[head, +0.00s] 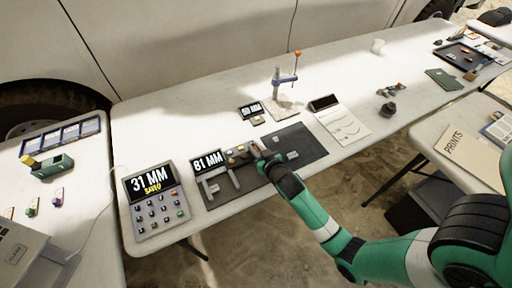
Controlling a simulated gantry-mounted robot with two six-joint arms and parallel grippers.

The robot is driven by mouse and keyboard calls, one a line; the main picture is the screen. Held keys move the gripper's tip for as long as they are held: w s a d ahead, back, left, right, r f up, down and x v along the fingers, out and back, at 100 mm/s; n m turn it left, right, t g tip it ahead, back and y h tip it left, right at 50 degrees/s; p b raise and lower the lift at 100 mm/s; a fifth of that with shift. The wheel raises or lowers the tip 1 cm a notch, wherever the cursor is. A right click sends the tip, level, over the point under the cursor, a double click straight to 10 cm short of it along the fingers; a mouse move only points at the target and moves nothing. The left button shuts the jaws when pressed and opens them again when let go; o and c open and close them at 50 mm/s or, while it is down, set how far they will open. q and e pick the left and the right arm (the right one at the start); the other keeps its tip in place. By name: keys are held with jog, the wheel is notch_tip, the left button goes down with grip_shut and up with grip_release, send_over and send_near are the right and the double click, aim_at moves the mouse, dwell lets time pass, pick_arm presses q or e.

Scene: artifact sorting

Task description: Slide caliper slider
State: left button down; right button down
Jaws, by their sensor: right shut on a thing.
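A grey caliper (216,184) lies on a dark mat in the middle of the head view, its jaws toward the front left. A display (207,161) behind it looks to read 81 MM. My right gripper (259,154) is at the right end of the caliper, low over the mat. It is shut on what appears to be the caliper slider, which the fingers mostly hide. A grey keypad unit (158,208) stands left of the caliper, and its screen reads 31 MM SAVED. My left gripper is not in view.
The dark mat (312,146) carries a small label right of my gripper. A white board (343,127) lies to the right. The table's back left is clear.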

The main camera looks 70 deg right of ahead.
jog(key=shift+w+a, duration=0.2)
jog(key=c, duration=1.3)
grip_release()
jog(key=shift+w+a, duration=0.15)
jog(key=shift+a, duration=0.05)
jog(key=o, duration=0.5)
jog(key=shift+c, duration=0.2)
jog(key=p+v, duration=0.3)
jog(key=v, duration=0.8)
jog(key=shift+s+p, duration=0.3)
jog(key=shift+p, duration=0.05)
jog(key=shift+a+r, duration=0.1)
